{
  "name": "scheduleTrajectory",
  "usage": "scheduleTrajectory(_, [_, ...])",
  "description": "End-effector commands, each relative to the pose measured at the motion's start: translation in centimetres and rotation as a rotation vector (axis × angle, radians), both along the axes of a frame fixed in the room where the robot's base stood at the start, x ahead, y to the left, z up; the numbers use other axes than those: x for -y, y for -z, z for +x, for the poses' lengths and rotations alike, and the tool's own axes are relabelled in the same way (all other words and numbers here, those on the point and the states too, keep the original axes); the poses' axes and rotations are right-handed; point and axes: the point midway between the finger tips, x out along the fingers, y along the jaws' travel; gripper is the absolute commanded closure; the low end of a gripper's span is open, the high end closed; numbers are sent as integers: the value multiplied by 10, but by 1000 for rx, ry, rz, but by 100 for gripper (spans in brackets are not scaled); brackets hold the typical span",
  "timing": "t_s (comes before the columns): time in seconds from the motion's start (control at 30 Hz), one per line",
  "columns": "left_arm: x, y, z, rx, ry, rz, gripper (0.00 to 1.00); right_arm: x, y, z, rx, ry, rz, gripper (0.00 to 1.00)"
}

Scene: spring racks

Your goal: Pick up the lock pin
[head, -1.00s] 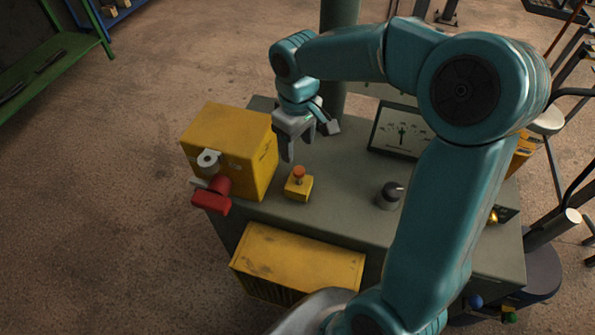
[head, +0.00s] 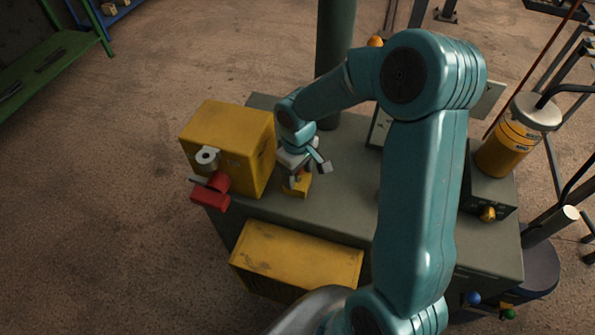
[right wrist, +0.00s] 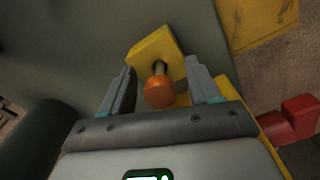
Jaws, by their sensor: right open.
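The lock pin, with an orange ball knob (right wrist: 159,92) on a short metal shaft, stands in a small yellow block (right wrist: 150,45) in the right wrist view. The block also shows in the head view (head: 296,189) on the grey bench top, where my gripper mostly hides the pin. My right gripper (head: 297,181) is open and points down over the block. In the right wrist view its two fingers (right wrist: 160,75) stand on either side of the pin, with gaps between them and the knob. My left gripper is not in view.
A yellow box (head: 228,150) with a red handle (head: 211,192) stands just left of the block on the grey bench (head: 345,210). A dark green post (head: 335,60) rises behind. An orange canister (head: 510,140) stands at the right.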

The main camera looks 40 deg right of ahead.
Motion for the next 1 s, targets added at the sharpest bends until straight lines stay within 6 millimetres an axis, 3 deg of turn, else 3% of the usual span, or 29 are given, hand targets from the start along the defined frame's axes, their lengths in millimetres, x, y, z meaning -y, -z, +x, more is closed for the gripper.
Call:
scheduleTrajectory(0.03, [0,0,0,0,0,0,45,0,0,0,0,0,0,39])
scheduleTrajectory(0.07, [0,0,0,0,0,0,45,0,0,0,0,0,0,46])
scheduleTrajectory(0.23, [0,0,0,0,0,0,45,0,0,0,0,-1,0,100])
scheduleTrajectory(0.67, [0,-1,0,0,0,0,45,0,-10,0,1,-1,-2,100])
scheduleTrajectory(0.87, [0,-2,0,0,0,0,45,0,-46,1,5,-1,-3,100])
scheduleTrajectory(1.0, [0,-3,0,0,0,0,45,0,-85,1,8,-1,-2,100])
